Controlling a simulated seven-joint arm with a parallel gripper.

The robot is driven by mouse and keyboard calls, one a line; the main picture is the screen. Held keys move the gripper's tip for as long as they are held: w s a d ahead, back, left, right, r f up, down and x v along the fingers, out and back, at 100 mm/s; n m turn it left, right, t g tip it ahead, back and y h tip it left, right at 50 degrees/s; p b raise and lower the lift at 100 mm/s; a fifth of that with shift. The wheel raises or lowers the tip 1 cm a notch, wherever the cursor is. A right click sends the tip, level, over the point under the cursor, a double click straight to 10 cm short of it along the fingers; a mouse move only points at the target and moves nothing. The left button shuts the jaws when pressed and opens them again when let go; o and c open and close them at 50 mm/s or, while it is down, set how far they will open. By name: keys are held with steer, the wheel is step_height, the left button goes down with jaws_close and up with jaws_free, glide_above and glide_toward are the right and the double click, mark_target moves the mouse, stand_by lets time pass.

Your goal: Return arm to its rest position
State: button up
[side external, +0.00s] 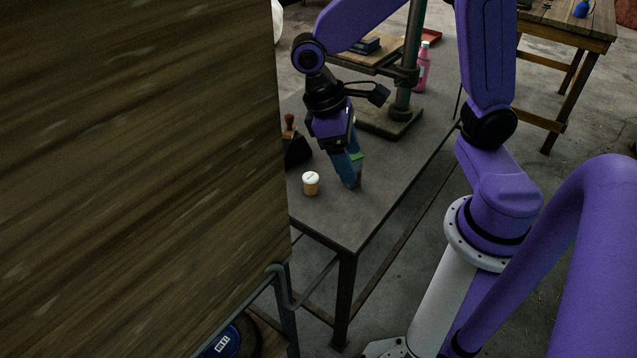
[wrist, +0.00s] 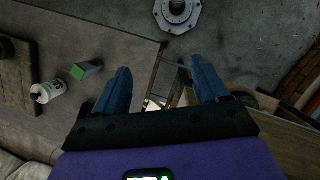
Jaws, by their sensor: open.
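My gripper (side external: 352,181) has blue fingers pointing down over the front part of the grey table (side external: 345,227) in the side view. In the wrist view its two fingers (wrist: 163,88) stand wide apart with nothing held between them. A green-topped block (side external: 357,158) shows just behind the fingers in the side view, partly hidden by them. In the wrist view the block (wrist: 87,70) lies outside the left finger. My arm is bent, reaching out over the table.
A small white-lidded jar (side external: 311,184) stands left of my gripper. A wooden-handled tool (side external: 290,138) is behind it. A drill-press-like stand (side external: 389,119) and pink bottle (side external: 422,68) are farther back. A large wooden panel (side external: 130,150) blocks the left foreground.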

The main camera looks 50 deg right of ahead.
steer(key=s+r+n+t+y, duration=0.1)
steer(key=s+n+t+y, duration=0.1)
steer(key=s+n, duration=0.5)
steer(key=shift+s+d+r+t+y, duration=0.35)
steer(key=shift+s+t, duration=0.45)
steer(key=shift+s, duration=1.05)
